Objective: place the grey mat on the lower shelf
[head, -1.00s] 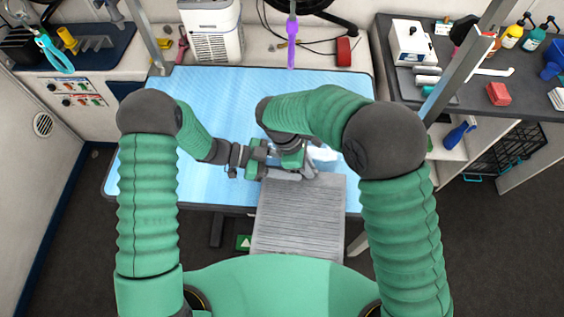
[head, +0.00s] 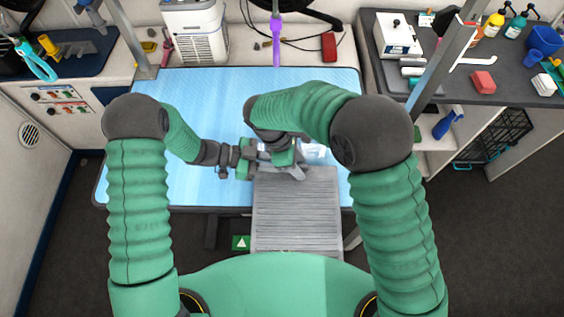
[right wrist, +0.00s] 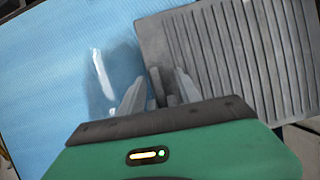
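The grey ribbed mat (head: 297,215) lies flat at the front edge of the blue-topped table and juts out past it toward my body. In the right wrist view the mat (right wrist: 235,60) fills the right side, and its edge runs in between the fingers. My right gripper (head: 290,172) is at the mat's back edge and looks closed on it; its fingers (right wrist: 160,92) show a narrow gap with the mat's edge there. My left gripper (head: 243,165) is just left of the right one, its fingers mostly hidden. Open white shelving (head: 433,165) stands below the right counter; a lower shelf is not clearly seen.
The blue table top (head: 190,110) is mostly clear, with a see-through item (head: 315,150) behind the mat. A metal post (head: 440,65) rises at the table's right. A black wire basket (head: 497,140) sits under the right counter. Dark floor (head: 470,240) is free at right.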

